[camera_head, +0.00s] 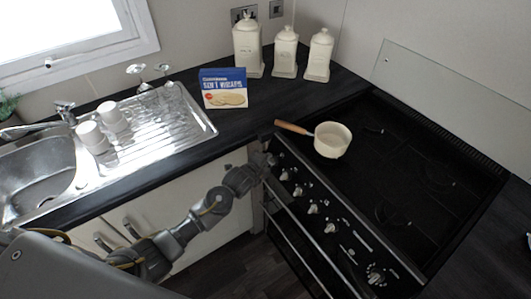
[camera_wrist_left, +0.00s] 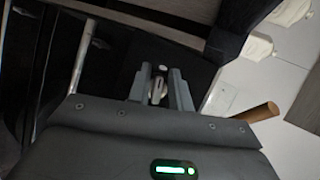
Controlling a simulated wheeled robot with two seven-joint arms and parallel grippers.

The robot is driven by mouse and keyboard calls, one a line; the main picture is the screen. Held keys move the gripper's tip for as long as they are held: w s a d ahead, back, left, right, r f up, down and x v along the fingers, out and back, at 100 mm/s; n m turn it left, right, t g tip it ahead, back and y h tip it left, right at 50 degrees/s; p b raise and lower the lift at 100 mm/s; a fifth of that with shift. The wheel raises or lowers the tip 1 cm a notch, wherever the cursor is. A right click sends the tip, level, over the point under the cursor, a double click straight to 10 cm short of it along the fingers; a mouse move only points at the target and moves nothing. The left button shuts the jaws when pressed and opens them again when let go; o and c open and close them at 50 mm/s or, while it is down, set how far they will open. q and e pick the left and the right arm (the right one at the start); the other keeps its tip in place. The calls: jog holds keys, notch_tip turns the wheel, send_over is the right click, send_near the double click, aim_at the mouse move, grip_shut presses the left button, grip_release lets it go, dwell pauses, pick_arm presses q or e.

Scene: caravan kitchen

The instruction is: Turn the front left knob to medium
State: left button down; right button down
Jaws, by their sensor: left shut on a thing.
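My left gripper (camera_head: 268,160) is at the left end of the black stove's (camera_head: 400,185) front control panel. In the left wrist view its two grey fingers (camera_wrist_left: 158,90) are closed around a small light knob (camera_wrist_left: 157,88), one finger on each side. This is the knob at the panel's left end; in the head view the gripper hides it. Its turn setting cannot be read. More pale knobs follow along the panel, the nearest free one (camera_head: 284,175) just right of the gripper. My right gripper is not in view.
A cream saucepan (camera_head: 331,141) stands on the stovetop; its wooden handle (camera_head: 293,128) points left, near my left gripper, and shows in the wrist view (camera_wrist_left: 256,112). The oven handle (camera_head: 300,232) runs below the knobs. A blue biscuit box (camera_head: 223,88) and canisters (camera_head: 248,50) stand behind.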

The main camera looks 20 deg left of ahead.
pick_arm(q)
jog(key=shift+s+d+f+n+g+p, duration=0.15)
jog(key=shift+n+g+p, duration=0.3)
jog(key=shift+n+p, duration=0.45)
jog(key=shift+s+d+f+n+g+p, duration=0.15)
jog(key=shift+n+g+p, duration=0.35)
jog(key=shift+n+p, duration=0.4)
jog(key=shift+d+n+g+p, duration=0.15)
jog(key=shift+n+g+p, duration=0.3)
jog(key=shift+n+p, duration=0.45)
jog(key=shift+r, duration=0.15)
jog(key=c, duration=1.3)
grip_release()
jog(key=shift+w+d, duration=0.1)
jog(key=shift+d, duration=0.05)
jog(key=shift+o, duration=0.3)
jog(key=shift+a, duration=0.25)
jog(key=v, duration=1)
jog(key=shift+s+r+b, duration=0.2)
jog(key=shift+s+b, duration=0.1)
